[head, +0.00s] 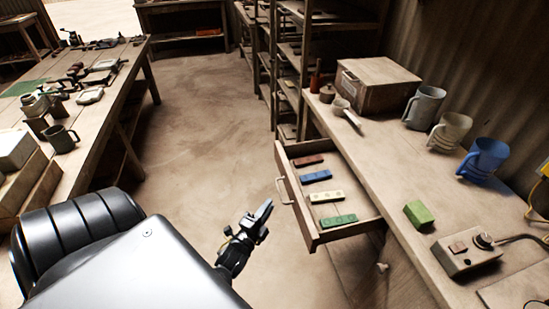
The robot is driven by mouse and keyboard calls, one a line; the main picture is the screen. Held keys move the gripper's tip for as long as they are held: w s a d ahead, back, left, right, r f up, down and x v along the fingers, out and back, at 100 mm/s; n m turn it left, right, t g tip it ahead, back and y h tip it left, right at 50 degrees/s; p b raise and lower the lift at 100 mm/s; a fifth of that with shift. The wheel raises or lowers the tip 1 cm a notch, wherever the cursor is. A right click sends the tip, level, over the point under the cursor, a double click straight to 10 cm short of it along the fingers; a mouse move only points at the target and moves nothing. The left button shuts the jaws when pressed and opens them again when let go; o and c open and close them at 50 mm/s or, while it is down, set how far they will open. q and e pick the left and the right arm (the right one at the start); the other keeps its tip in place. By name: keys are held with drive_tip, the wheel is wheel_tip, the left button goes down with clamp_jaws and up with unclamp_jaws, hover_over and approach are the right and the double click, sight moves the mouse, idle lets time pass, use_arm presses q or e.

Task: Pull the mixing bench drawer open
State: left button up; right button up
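The mixing bench (388,185) runs along the right side. Its wooden drawer (312,236) stands pulled out toward the aisle, with its inside showing. A pale bar handle (283,191) is on the drawer front. In the drawer lie a red bar (309,160), a blue bar (318,176), a yellow bar (327,196) and a green bar (337,221), spaced apart. My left gripper (264,211) is in the aisle, just left of and below the handle, apart from it. Its finger gap is too small to judge. My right gripper is not in view.
On the bench stand a wooden box (376,86), a grey mug (424,105), a cream mug (450,130), a blue mug (484,160), a green block (418,214) and a switch box (467,250). A cluttered workbench (104,110) stands left. The aisle floor (205,120) is clear.

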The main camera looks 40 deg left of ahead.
use_arm(q)
drive_tip(key=v, duration=0.3)
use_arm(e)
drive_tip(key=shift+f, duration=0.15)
use_arm(q)
drive_tip(key=shift+w, duration=0.1)
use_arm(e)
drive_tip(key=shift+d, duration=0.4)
use_arm(q)
drive_tip(key=s+f+n+g+h, duration=0.1)
drive_tip(key=s+f+n+g, duration=0.4)
drive_tip(key=f, duration=0.9)
drive_tip(key=s+f+n+g+h, duration=0.1)
drive_tip(key=s+f+n+g, duration=0.35)
drive_tip(key=f, duration=1.05)
drive_tip(key=s+d+f+g, duration=0.3)
drive_tip(key=s+f, duration=0.1)
drive_tip(key=s, duration=0.4)
drive_tip(key=s+d+f+n+g+h, duration=0.1)
drive_tip(key=s+d+f+g, duration=0.1)
drive_tip(key=s+f, duration=0.3)
drive_tip(key=s+d+f+n+g, duration=0.1)
drive_tip(key=s+d+f+g, duration=0.2)
drive_tip(key=s, duration=0.9)
drive_tip(key=shift+d+f+g, duration=0.35)
drive_tip(key=shift+d+f, duration=0.2)
drive_tip(key=shift+f, duration=0.7)
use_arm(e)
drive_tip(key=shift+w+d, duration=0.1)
